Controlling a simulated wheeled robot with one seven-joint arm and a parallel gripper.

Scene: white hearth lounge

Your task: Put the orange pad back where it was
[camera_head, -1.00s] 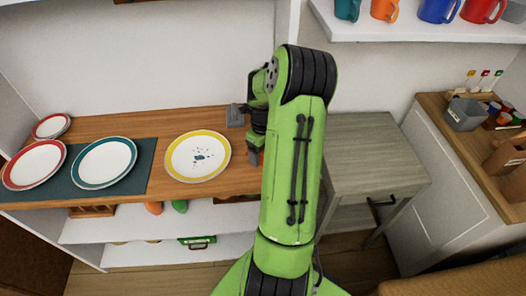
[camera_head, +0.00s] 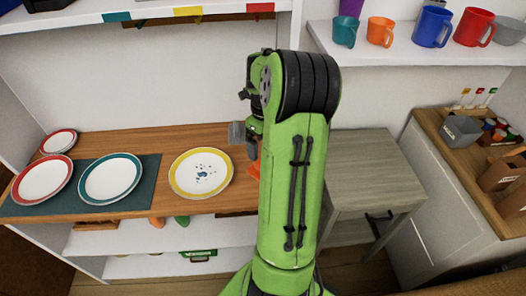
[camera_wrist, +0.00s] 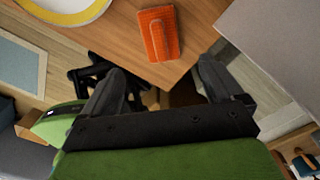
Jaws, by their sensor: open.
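In the head view only a small orange piece (camera_head: 254,169) shows beside my arm; the rest is hidden. My gripper (camera_wrist: 162,90) is open and empty, its two dark fingers apart, with the pad ahead of them and not touching. In the head view my gripper is mostly hidden behind my green arm.
A yellow-rimmed plate (camera_head: 201,173) with dark specks lies left of the pad. Teal-rimmed (camera_head: 110,179) and red-rimmed (camera_head: 42,180) plates sit further left on a dark mat (camera_head: 148,170). A grey side table (camera_head: 372,165) stands right of my arm. Mugs line a shelf (camera_head: 400,56) above.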

